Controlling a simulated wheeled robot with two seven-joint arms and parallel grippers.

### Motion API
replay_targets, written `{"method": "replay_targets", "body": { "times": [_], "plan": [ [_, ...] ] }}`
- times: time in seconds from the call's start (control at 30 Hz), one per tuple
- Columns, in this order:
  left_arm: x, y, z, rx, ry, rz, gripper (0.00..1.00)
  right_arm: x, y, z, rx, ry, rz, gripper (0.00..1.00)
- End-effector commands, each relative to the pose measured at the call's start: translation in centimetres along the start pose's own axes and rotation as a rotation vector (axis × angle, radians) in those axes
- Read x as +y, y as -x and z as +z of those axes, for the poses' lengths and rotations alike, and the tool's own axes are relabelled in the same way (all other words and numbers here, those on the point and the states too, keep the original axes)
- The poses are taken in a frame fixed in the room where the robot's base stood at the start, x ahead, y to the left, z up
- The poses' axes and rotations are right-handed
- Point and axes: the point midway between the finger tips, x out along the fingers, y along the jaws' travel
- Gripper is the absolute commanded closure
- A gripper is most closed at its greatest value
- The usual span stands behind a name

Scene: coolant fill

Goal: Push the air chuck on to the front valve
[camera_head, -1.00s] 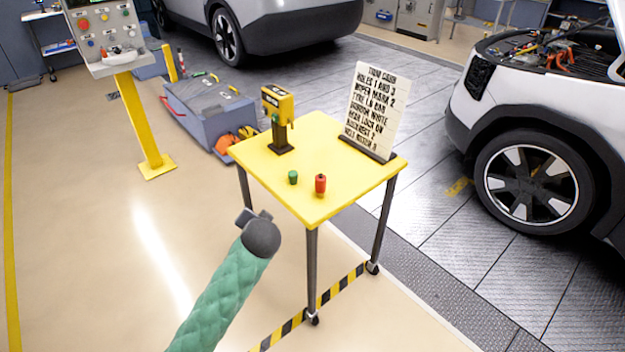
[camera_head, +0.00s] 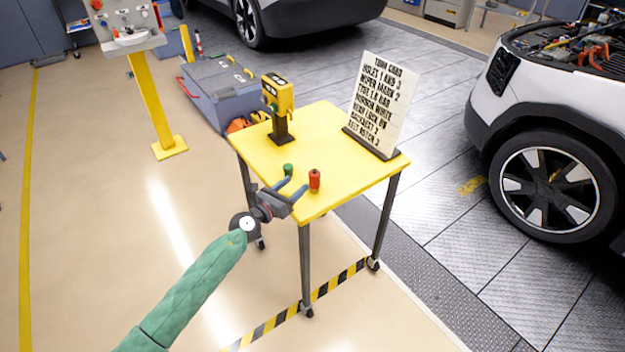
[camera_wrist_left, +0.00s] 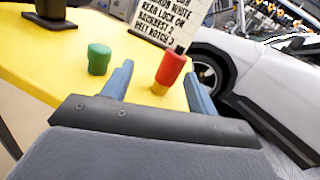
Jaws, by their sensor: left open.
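My left gripper (camera_head: 291,191) is open at the near left edge of the yellow table, its fingers pointing at the small items there. In the left wrist view, its blue-grey fingers (camera_wrist_left: 160,80) spread to either side of a red cylinder with a yellowish lower end (camera_wrist_left: 171,68). The red cylinder (camera_head: 314,180) stands upright on the table, apart from the fingers as far as I can tell. No air chuck can be told for certain. The white car's front wheel (camera_head: 544,188) is at the right; its valve is too small to make out. My right gripper is not in view.
A green cap-like item (camera_head: 287,169) stands left of the red cylinder. A yellow device on a dark stand (camera_head: 278,105) and a lettered card (camera_head: 380,100) stand farther back on the yellow table (camera_head: 330,150).

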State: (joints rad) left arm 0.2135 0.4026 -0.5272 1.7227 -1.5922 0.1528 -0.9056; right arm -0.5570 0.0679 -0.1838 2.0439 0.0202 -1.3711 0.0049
Motion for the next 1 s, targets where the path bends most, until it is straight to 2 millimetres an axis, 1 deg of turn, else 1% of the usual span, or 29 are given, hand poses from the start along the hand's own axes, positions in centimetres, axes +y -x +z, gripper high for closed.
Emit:
{"method": "replay_targets", "body": {
  "times": [0.03,0.13,0.27,0.37,0.5,0.67,0.9,1.0],
  "plan": [
    [-0.6,0.0,-0.5,0.028,-0.046,-0.034,0.41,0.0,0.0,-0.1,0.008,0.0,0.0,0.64],
    [-1.6,0.1,-1.3,0.065,-0.118,-0.09,0.41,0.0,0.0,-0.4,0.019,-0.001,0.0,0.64],
    [-1.8,0.0,-1.4,0.067,-0.167,-0.099,0.41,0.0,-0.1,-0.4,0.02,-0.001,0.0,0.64],
    [-1.8,-0.7,-1.3,0.065,-0.176,-0.098,0.41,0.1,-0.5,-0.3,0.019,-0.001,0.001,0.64],
    [-1.9,-2.1,-1.3,0.064,-0.173,-0.097,0.41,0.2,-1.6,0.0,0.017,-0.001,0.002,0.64],
    [-2.0,-3.0,-1.3,0.064,-0.173,-0.097,0.41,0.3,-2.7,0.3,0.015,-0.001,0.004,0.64],
    [-2.1,-5.6,-1.0,0.064,-0.169,-0.097,0.41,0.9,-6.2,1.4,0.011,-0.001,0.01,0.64],
    [-2.2,-6.7,-1.1,0.064,-0.171,-0.096,0.41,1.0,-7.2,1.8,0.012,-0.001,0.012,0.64]
  ]
}}
